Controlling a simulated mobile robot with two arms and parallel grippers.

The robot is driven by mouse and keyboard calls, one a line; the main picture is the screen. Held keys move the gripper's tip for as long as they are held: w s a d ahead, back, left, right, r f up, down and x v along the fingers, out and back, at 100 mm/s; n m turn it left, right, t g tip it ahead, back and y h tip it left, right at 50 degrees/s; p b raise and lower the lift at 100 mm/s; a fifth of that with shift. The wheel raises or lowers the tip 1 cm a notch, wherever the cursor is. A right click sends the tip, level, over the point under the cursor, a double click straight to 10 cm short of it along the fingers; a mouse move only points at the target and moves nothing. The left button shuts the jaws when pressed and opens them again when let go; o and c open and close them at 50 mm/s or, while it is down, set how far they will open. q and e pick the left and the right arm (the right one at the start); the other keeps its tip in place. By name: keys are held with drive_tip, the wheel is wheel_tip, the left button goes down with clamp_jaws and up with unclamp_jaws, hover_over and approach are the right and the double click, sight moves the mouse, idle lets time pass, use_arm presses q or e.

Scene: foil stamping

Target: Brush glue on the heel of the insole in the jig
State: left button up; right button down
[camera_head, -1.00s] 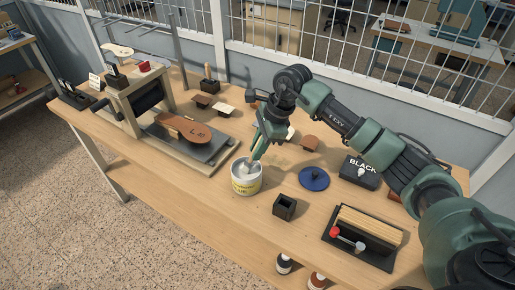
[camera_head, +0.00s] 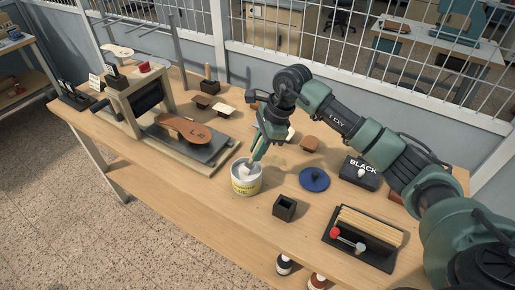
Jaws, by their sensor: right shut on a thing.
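The brown insole (camera_head: 184,129) lies flat in the jig (camera_head: 210,152) on the stamping press's base, with some marking near its heel end on the right. The white glue pot (camera_head: 246,184) with a yellow label stands open on the table, right of the jig. My right gripper (camera_head: 259,153) is just above the pot, pointing down, shut on the glue brush (camera_head: 250,168). The brush's lower end is at the pot's mouth, and its bristles are hidden. My left gripper is not in view.
A blue lid (camera_head: 314,179) and a small black holder (camera_head: 285,207) stand right of the pot. A black box marked BLACK (camera_head: 360,172) and a rack of wooden strips (camera_head: 364,237) are farther right. The press frame (camera_head: 140,95) rises behind the insole.

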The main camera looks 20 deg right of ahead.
drive_tip(key=shift+r+p, duration=1.3)
drive_tip(key=shift+r, duration=2.1)
drive_tip(key=shift+s+f, duration=0.1)
drive_tip(key=shift+f, duration=0.05)
drive_tip(key=s+f+n+g+h+b, duration=0.1)
drive_tip(key=s+f+n+b, duration=0.2)
drive_tip(key=s+n, duration=0.3)
drive_tip(key=s+a+f+n+g+b, duration=0.1)
drive_tip(key=s+f+n+g+b, duration=0.1)
drive_tip(key=s+n, duration=0.4)
drive_tip(key=s+f+n+g+h+b, duration=0.1)
drive_tip(key=s+f+n+g+b, duration=0.1)
drive_tip(key=s+n, duration=0.5)
drive_tip(key=s+f+b, duration=0.1)
drive_tip(key=b, duration=0.1)
drive_tip(key=shift+a+f+h+b, duration=0.15)
drive_tip(key=shift+f+h+b, duration=0.15)
drive_tip(key=shift+b, duration=0.05)
